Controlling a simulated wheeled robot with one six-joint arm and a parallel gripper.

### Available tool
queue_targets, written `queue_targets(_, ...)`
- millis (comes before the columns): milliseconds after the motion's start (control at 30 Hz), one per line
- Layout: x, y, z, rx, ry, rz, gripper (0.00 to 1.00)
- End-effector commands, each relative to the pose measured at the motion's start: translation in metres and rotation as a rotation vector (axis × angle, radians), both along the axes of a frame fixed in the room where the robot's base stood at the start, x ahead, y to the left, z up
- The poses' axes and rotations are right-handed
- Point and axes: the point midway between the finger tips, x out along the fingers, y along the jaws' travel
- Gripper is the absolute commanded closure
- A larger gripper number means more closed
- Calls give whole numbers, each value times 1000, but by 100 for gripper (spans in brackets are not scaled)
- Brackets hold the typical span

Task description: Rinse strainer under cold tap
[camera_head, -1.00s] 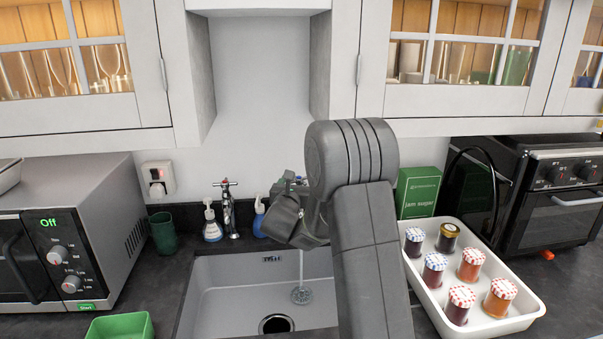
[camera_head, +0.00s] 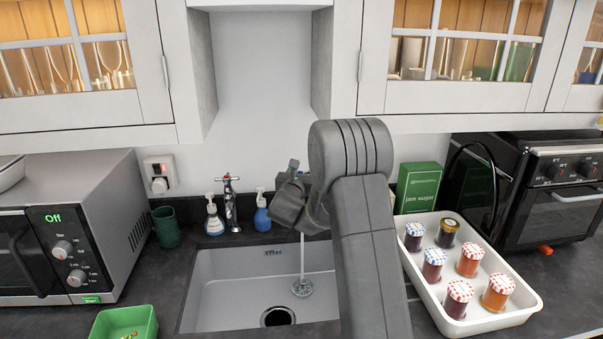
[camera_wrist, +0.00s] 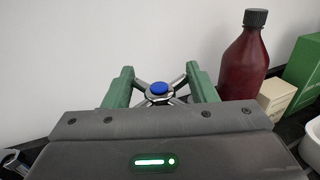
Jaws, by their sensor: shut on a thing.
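My gripper (camera_wrist: 160,76) has its green fingers on either side of the cold tap's cross handle (camera_wrist: 158,89), which has a blue cap, and is shut on it. In the head view my gripper (camera_head: 290,203) is at the back right of the sink, hiding most of this tap. A thin stream of water (camera_head: 302,255) falls from below it. The strainer (camera_head: 302,288), a small round grey piece, appears to lie on the sink floor under the stream. The sink (camera_head: 215,285) has a dark open plughole (camera_head: 278,317) beside the strainer.
Another tap (camera_head: 229,200) stands at the left between a white soap bottle (camera_head: 213,217) and a blue one (camera_head: 262,215). A tray (camera_head: 530,311) of jam jars stands right, a microwave (camera_head: 110,215) left. A red bottle (camera_wrist: 243,65) stands right of my gripper.

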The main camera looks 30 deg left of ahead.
Motion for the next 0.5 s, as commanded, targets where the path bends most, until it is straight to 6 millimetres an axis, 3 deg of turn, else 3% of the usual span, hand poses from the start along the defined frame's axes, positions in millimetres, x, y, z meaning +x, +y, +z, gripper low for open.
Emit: queue_targets(500,-1,-1,-2,1,1,-185,71)
